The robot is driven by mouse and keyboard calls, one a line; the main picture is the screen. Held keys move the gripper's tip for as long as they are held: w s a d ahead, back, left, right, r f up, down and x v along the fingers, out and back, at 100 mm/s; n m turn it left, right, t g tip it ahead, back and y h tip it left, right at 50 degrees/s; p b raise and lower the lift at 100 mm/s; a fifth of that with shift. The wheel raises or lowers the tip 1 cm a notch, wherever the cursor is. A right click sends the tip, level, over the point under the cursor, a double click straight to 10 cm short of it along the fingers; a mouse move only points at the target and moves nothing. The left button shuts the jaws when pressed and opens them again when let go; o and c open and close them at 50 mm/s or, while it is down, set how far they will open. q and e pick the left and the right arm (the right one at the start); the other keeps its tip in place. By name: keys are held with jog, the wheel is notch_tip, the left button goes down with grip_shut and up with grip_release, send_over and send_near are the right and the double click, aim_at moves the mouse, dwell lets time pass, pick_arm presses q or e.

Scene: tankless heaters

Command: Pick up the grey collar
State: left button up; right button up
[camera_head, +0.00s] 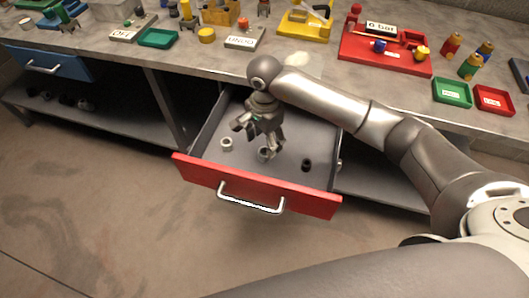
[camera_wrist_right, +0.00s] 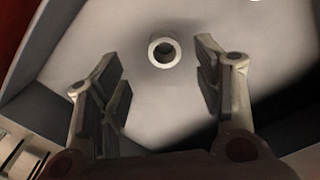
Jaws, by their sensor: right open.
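A light grey ring-shaped collar (camera_wrist_right: 164,53) lies on the drawer floor in the right wrist view, ahead of and between the two fingers. My right gripper (camera_wrist_right: 162,85) is open, with nothing between its fingers. In the head view my right gripper (camera_head: 261,135) points down into the open drawer. A grey ring (camera_head: 264,154) shows beside its fingertips, partly hidden by them. A paler ring (camera_head: 226,144) lies to its left and a black ring (camera_head: 306,164) to its right. My left gripper is not in view.
The drawer's red front (camera_head: 300,199) with its metal handle (camera_head: 250,204) stands pulled out. The drawer's side walls surround the gripper. The workbench (camera_head: 190,62) above carries trays, a red board (camera_head: 385,62) and several small parts. A closed blue drawer (camera_head: 50,65) is at the left.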

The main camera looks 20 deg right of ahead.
aim_at(264, 151)
jog(key=shift+w+f+p, duration=0.15)
jog(key=shift+f+p, duration=0.2)
jog(key=shift+f, duration=1.25)
jog(key=shift+w+f+p, duration=0.15)
jog(key=shift+f+p, duration=0.15)
jog(key=shift+f, duration=1.25)
jog(key=c, duration=1.1)
